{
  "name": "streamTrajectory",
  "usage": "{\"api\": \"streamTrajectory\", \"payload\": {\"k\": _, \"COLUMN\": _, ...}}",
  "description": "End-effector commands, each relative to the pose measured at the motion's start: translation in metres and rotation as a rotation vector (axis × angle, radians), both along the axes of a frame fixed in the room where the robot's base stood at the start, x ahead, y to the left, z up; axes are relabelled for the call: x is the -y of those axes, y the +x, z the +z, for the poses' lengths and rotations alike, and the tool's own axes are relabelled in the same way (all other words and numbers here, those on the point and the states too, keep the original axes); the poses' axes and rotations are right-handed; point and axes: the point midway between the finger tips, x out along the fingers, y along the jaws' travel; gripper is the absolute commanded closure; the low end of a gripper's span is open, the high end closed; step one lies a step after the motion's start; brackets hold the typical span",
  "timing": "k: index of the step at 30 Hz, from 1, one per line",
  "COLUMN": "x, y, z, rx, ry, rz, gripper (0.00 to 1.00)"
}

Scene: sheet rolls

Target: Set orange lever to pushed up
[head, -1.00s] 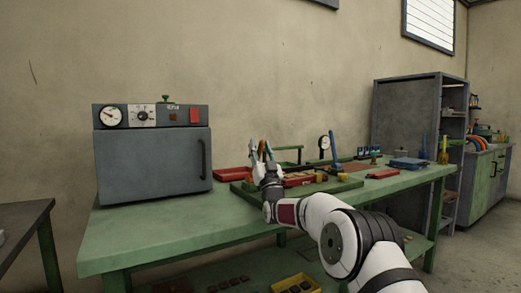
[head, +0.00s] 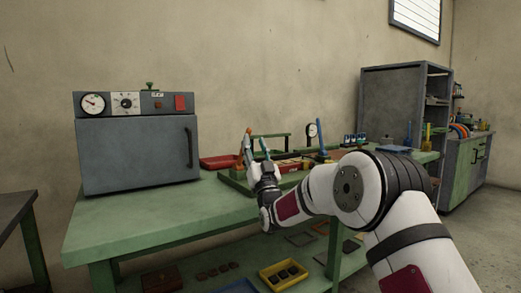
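The orange lever (head: 247,143) stands upright at the left end of the green-framed panel on the workbench, partly hidden by my gripper. A thin teal piece (head: 265,148) shows just right of it; I cannot tell what it belongs to. My gripper (head: 256,163) is at the lever, right beside or in front of it. Its fingers are small and dark here, so I cannot tell whether they are open or touch the lever.
A grey oven-like box (head: 138,155) with dials stands left on the green workbench (head: 140,222). A dial gauge (head: 312,131) stands behind my arm. A yellow bin (head: 284,273) is on the lower shelf. The bench's front left is clear.

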Motion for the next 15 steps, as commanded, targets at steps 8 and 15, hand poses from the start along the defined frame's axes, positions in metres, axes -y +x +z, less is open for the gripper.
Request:
{"api": "streamTrajectory", "payload": {"k": 8, "x": 0.014, "y": -0.038, "z": 0.0, "rx": -0.001, "ry": -0.001, "rz": -0.001, "gripper": 0.64}}
{"api": "streamTrajectory", "payload": {"k": 15, "x": 0.018, "y": -0.052, "z": 0.0, "rx": -0.001, "ry": 0.0, "rz": -0.001, "gripper": 0.64}}
